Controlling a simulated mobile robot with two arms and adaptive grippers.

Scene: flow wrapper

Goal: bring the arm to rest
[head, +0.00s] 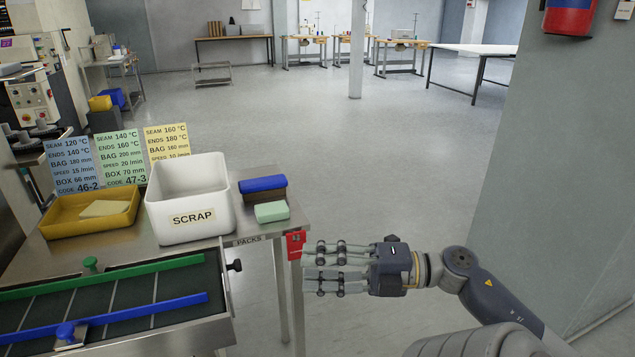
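My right gripper (306,268) is at the lower middle of the head view, with its arm coming in from the lower right. Its fingers point left and are spread apart, with nothing between them. The fingertips show just right of the red tag (295,243) at the corner of the steel table (262,231). My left arm and gripper are not in the view.
A conveyor (110,300) runs in front. A grey wall (560,170) stands right; open floor lies between.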

